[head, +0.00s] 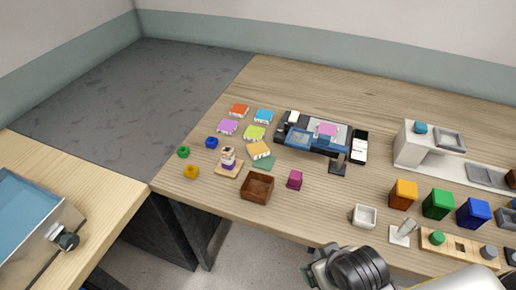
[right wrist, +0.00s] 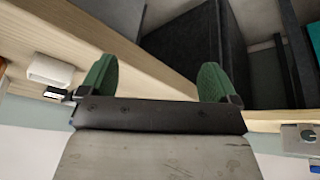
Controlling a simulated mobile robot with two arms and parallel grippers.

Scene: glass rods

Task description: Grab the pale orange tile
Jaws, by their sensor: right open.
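In the head view part of my right arm is at the bottom edge, well away from the tile. My left gripper is not in view.
Purple (head: 227,127), red-orange (head: 239,110) and blue (head: 263,116) tiles lie close by. A small figure on a wooden base (head: 228,160) and a brown open box (head: 257,187) stand nearer the front. A dark device (head: 320,134) lies to the right.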

